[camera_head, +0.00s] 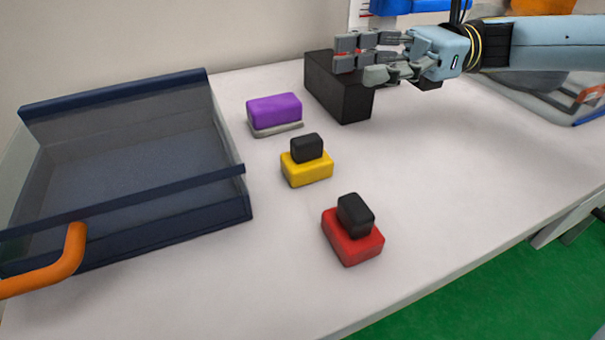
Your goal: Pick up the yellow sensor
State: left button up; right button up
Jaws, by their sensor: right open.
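The yellow sensor (307,170), a yellow block with a smaller black block on top, stands upright on the white table near its middle. My right gripper (352,54) comes in from the upper right, with its fingers pointing left. It is open and shows nothing between its fingers. In the picture it is above and to the right of the yellow sensor, well apart from it, and overlaps the top of a black box (342,95). I cannot tell whether it touches the box. My left gripper is not in view.
A red block with a black top (352,240) stands in front of the yellow sensor. A purple block on a grey base (274,112) stands behind it. A dark blue bin (165,229) with an orange handle (55,268) fills the left side. The table's right middle is clear.

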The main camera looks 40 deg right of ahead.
aim_at(321, 140)
notch_tip(321, 140, down, 10)
jog(key=b, duration=0.5)
jog(key=shift+r+b, duration=0.2)
jog(key=shift+b, duration=0.15)
jog(key=shift+a+f, duration=0.2)
jog(key=shift+a, duration=0.1)
jog(key=shift+b+x, duration=0.35)
jog(key=shift+x, duration=0.6)
jog(key=b+x, duration=0.2)
jog(key=x, duration=0.2)
jog(key=shift+w+a+r, duration=0.1)
jog(key=shift+r, duration=0.05)
jog(key=shift+w+a+r, duration=0.15)
jog(key=shift+a, duration=0.2)
grip_shut()
